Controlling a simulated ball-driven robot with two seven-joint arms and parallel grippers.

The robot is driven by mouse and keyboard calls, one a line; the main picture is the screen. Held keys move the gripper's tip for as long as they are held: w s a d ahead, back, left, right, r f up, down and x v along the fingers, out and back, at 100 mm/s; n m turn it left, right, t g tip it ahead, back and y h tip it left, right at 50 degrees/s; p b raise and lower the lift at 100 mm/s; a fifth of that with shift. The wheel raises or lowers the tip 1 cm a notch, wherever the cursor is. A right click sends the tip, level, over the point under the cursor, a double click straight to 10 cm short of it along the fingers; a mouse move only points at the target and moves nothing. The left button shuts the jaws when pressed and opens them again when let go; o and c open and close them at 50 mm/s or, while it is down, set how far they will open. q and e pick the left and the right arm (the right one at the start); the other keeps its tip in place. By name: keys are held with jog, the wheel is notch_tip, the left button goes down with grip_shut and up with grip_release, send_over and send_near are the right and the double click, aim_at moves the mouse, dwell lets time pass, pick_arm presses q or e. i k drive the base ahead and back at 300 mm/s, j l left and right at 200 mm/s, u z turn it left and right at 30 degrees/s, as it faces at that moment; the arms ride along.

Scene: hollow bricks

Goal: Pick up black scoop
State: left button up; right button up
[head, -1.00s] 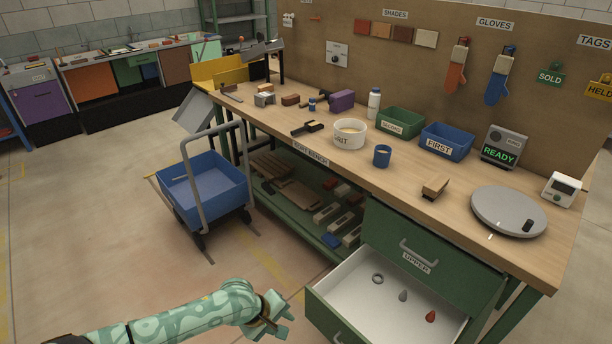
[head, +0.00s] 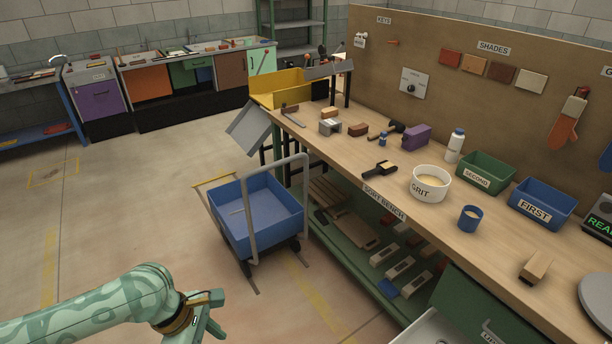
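A small black tool (head: 380,169) with a pale part lies near the front edge of the bench, left of the white GRIT tub (head: 430,184); it looks like the black scoop, but its shape is too small to be sure. Another dark item (head: 396,127) lies farther back, left of the purple block. My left gripper (head: 216,313) is low in front of the bench, over the floor and well away from the tools. I cannot make out its finger gap. My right gripper is out of view.
A blue cart (head: 257,220) with a grey handle stands against the bench's left part. A blue cup (head: 471,218), a green SECOND bin (head: 486,173) and a blue FIRST bin (head: 542,205) share the bench top (head: 415,150). An open drawer (head: 430,330) juts out below.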

aim_at(385, 167)
jog(key=i+j+u, duration=0.25)
jog(key=i, duration=0.2)
jog(key=i+j+u, duration=0.1)
jog(key=i+u, duration=0.2)
jog(key=i, duration=0.15)
jog(key=i+l+z, duration=0.1)
jog(key=i+z, duration=0.25)
jog(key=z, duration=0.15)
jog(key=i+z, duration=0.45)
jog(key=i+j+z, duration=0.1)
jog(key=z, duration=0.4)
jog(key=i+z, duration=0.65)
jog(key=i, duration=0.2)
jog(key=i+j+z, duration=0.35)
jog(key=i+l, duration=0.05)
jog(key=l, duration=0.05)
